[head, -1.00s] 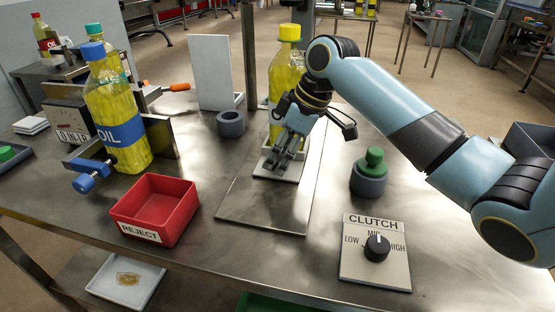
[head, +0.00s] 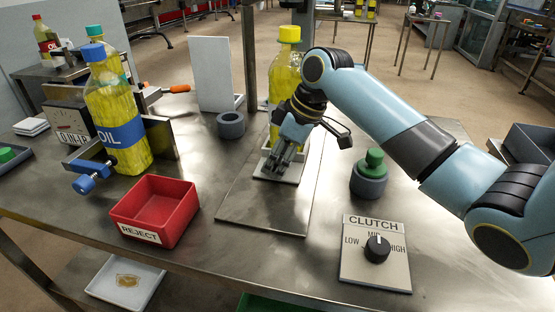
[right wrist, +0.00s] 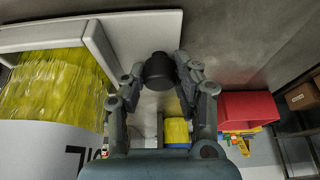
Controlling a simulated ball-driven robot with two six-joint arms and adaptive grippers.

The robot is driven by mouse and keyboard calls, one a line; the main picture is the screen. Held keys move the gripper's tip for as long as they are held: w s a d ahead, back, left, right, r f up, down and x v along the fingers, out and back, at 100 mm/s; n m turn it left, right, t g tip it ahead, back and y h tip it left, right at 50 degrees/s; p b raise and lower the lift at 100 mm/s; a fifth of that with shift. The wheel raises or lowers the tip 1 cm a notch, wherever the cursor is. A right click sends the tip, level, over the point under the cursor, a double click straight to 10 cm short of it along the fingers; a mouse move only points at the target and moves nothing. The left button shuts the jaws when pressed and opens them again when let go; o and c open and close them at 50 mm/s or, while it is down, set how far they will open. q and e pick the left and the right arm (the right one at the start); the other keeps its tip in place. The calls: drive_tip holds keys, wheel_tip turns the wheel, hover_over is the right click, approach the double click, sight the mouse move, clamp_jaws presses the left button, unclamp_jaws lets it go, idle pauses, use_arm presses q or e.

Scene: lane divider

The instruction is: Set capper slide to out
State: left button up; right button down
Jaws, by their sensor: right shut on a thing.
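The capper slide is a pale carriage (head: 293,178) on a flat metal plate (head: 262,212). A yellow oil bottle (head: 284,80) with a yellow cap stands upright on it. My right gripper (head: 270,172) is at the carriage's front end, low over the plate. In the right wrist view, my right gripper (right wrist: 160,85) is shut on a dark round knob (right wrist: 158,68) on the carriage. The carriage's raised pale rim (right wrist: 98,45) runs beside the bottle (right wrist: 50,85). In the head view my fingers hide the knob. My left gripper is out of view.
A red REJECT bin (head: 155,208) stands left of the plate. A clutch dial panel (head: 375,268) and a green-topped button (head: 371,170) are at the right. A clamped oil bottle (head: 118,120) stands at the left. The plate's front part is bare.

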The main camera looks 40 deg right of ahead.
drive_tip(key=shift+s+a, duration=0.1)
drive_tip(key=shift+s+a+r+p, duration=0.1)
drive_tip(key=shift+s+a+p, duration=0.3)
drive_tip(key=shift+p, duration=0.25)
drive_tip(key=s+a+p, duration=0.2)
drive_tip(key=a+p, duration=0.1)
drive_tip(key=s+a+p, duration=0.6)
drive_tip(key=shift+a, duration=0.3)
drive_tip(key=shift+s+a+p, duration=0.45)
drive_tip(key=shift+a+p, duration=0.05)
drive_tip(key=shift+p, duration=0.05)
drive_tip(key=shift+s+a, duration=0.1)
drive_tip(key=c, duration=1.3)
unclamp_jaws()
drive_tip(key=o, duration=0.3)
drive_tip(key=shift+a, duration=0.1)
